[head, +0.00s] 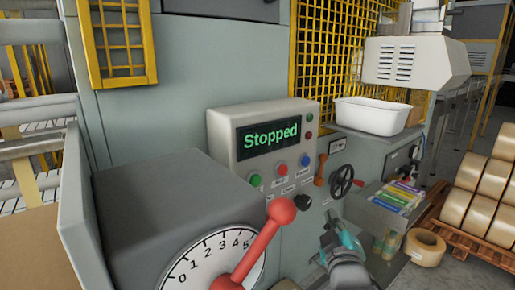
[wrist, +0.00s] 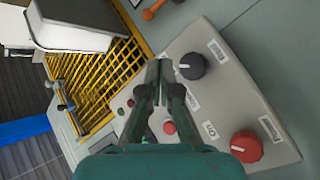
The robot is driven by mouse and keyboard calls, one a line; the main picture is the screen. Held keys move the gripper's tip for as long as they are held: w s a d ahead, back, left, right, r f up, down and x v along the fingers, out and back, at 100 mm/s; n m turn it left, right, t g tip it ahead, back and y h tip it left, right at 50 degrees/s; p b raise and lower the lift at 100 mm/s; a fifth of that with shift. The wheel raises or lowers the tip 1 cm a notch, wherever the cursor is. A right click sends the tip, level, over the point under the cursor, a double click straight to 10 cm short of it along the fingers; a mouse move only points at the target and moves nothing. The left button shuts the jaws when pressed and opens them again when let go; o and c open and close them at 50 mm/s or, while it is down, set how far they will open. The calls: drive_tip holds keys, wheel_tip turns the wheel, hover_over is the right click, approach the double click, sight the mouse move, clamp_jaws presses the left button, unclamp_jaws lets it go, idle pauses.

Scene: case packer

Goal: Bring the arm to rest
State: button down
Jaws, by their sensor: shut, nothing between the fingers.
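My gripper (head: 330,238) is at the lower middle of the head view, in front of the machine's front face and below the control panel (head: 226,128). In the wrist view, my gripper (wrist: 160,72) has its dark fingers together, with nothing between them. A panel with a black knob (wrist: 191,66) and a large red knob (wrist: 247,146) lies beyond the fingers. The fingers look apart from the panel, though the gap is hard to judge. The panel's display (head: 270,135) reads "Stopped" in green.
A red-handled lever (head: 252,245) with a numbered dial (head: 190,268) stands at the front left. A black handwheel (head: 343,180), a shelf of coloured items (head: 400,196) and a white tub (head: 372,115) are to the right. Tape rolls (head: 470,195) sit on a pallet.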

drive_tip(key=s+f+m+g+y, duration=0.2)
drive_tip(key=s+f, duration=1.8)
drive_tip(key=f, duration=0.4)
drive_tip(key=s+f+m, duration=0.1)
drive_tip(key=s+m, duration=0.1)
drive_tip(key=s, duration=1.2)
drive_tip(key=s+f+m+g, duration=0.1)
drive_tip(key=s+m, duration=0.2)
drive_tip(key=s, duration=1.2)
drive_tip(key=shift+a+f+m, duration=0.2)
drive_tip(key=shift+f+m, duration=0.1)
drive_tip(key=shift+f, duration=0.1)
